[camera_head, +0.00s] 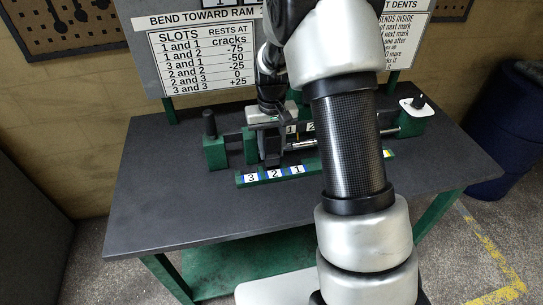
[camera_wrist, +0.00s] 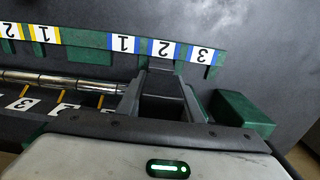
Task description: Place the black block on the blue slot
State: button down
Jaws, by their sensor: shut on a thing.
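My gripper (camera_head: 271,160) is over the left part of the green fixture, just behind the number strip. In the wrist view its fingers (camera_wrist: 162,72) are closed on the black block (camera_wrist: 163,100), a dark piece between them; in the head view I cannot separate block from fingers. The blue-edged labels 3, 2, 1 mark the strip's left part (camera_head: 273,173); in the wrist view they run along the top (camera_wrist: 164,49), just beyond the fingertips. I cannot tell whether the block touches a slot, and the recess beneath it is hidden.
A shiny metal rod (camera_wrist: 70,80) lies along the fixture beside the gripper. A green end block (camera_head: 215,152) with a black post stands left. Yellow-edged labels (camera_wrist: 42,33) mark the strip's other part. A sign (camera_head: 210,55) stands behind. The dark tabletop (camera_head: 170,200) is clear in front.

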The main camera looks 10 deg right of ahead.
aim_at(272, 156)
jog(key=shift+f, duration=1.4)
jog(key=shift+f, duration=0.1)
jog(key=shift+f, duration=0.15)
jog(key=c, duration=1.3)
grip_release()
jog(key=shift+o, duration=0.2)
